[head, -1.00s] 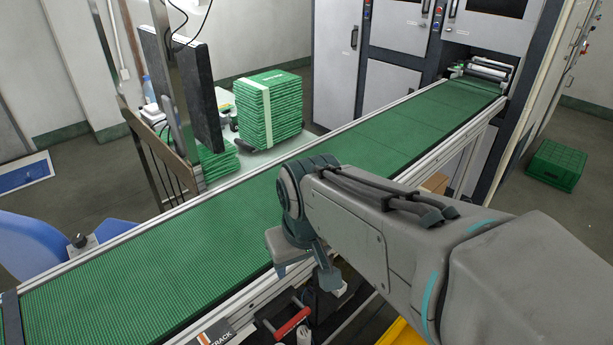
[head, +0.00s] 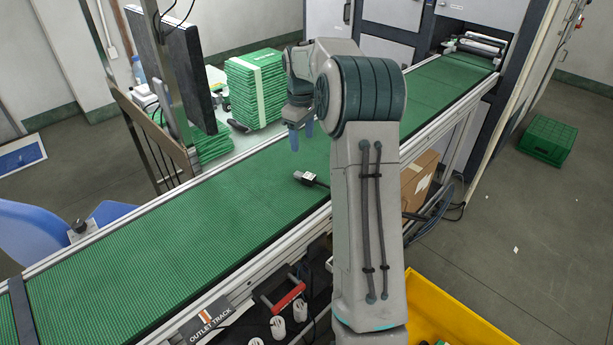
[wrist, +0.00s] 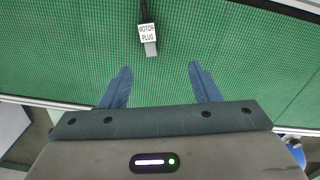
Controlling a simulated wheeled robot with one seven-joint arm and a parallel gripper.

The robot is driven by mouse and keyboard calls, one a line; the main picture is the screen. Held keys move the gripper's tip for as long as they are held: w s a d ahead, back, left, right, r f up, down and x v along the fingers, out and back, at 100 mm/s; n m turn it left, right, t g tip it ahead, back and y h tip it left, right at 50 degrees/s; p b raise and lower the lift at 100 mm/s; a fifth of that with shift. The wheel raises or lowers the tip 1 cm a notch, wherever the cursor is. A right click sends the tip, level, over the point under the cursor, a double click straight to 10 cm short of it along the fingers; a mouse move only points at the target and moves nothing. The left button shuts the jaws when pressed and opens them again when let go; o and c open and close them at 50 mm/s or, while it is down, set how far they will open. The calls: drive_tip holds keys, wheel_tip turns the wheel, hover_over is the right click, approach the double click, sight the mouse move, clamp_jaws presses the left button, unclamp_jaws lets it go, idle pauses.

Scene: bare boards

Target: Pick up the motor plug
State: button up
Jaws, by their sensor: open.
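The motor plug (head: 306,177) is a small grey metal plug with a dark cable, lying on the green conveyor belt (head: 150,240) near its front edge. In the wrist view, the motor plug (wrist: 148,38) carries a white label reading "MOTOR PLUG", and its metal end points toward my gripper. My gripper (head: 301,137) is above the belt, a little beyond the plug in the head view. In the wrist view, the two blue fingers of my gripper (wrist: 160,85) are spread apart with only bare belt between them. The plug is apart from both fingers.
Stacked green boards (head: 257,88) and a dark monitor (head: 180,65) stand behind the belt. A metal rail runs along the belt's front edge. A yellow bin (head: 450,310), a cardboard box (head: 418,180) and a green crate (head: 548,139) are off to the right. The belt's left part is clear.

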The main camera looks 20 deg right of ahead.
drive_tip(key=w+d+f, duration=0.1)
drive_tip(key=d+f, duration=0.1)
drive_tip(key=p, duration=0.1)
hover_over(307, 175)
wheel_tip(307, 175, down, 8)
drive_tip(key=shift+w, duration=0.1)
drive_tip(key=shift+f+p, duration=1.1)
drive_tip(key=shift+f, duration=1.65)
drive_tip(key=c, duration=1.2)
drive_tip(key=shift+o, duration=0.2)
drive_tip(key=shift+r, duration=0.1)
